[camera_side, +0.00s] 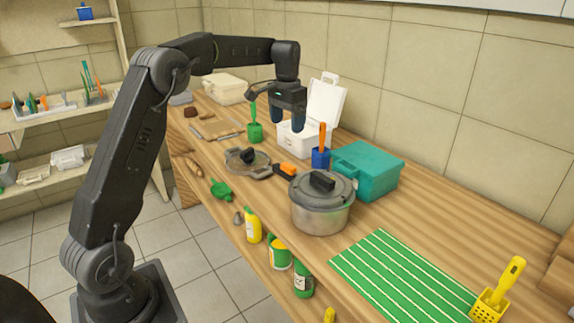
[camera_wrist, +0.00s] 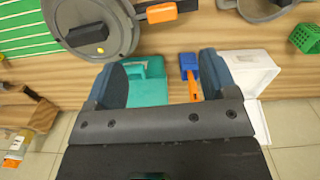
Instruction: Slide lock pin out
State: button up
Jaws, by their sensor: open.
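My gripper (camera_side: 289,122) is open and empty, pointing down above the back of the counter, over or near an open white box (camera_side: 296,140). In the wrist view my gripper (camera_wrist: 160,82) has its two dark fingers wide apart. Between them show part of a teal box (camera_wrist: 148,90) and a blue holder (camera_wrist: 187,61) with an orange handle (camera_wrist: 193,85). These also show in the side view: the teal box (camera_side: 370,170), the blue holder (camera_side: 320,158) and the upright orange handle (camera_side: 322,135). I cannot make out a lock pin or a water cooler.
A lidded pot (camera_side: 322,203) and a green striped mat (camera_side: 400,275) lie towards the right. A pan with a glass lid (camera_side: 240,160), a green holder (camera_side: 255,132) and a yellow bottle (camera_side: 253,225) stand further left. The tiled wall is close behind.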

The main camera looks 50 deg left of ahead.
aim_at(287, 166)
notch_tip(287, 166, down, 14)
jog(key=shift+w+r, duration=0.1)
dwell(0.5)
jog(key=c, duration=1.3)
jog(key=shift+a, duration=1.3)
jog(key=o, duration=1.3)
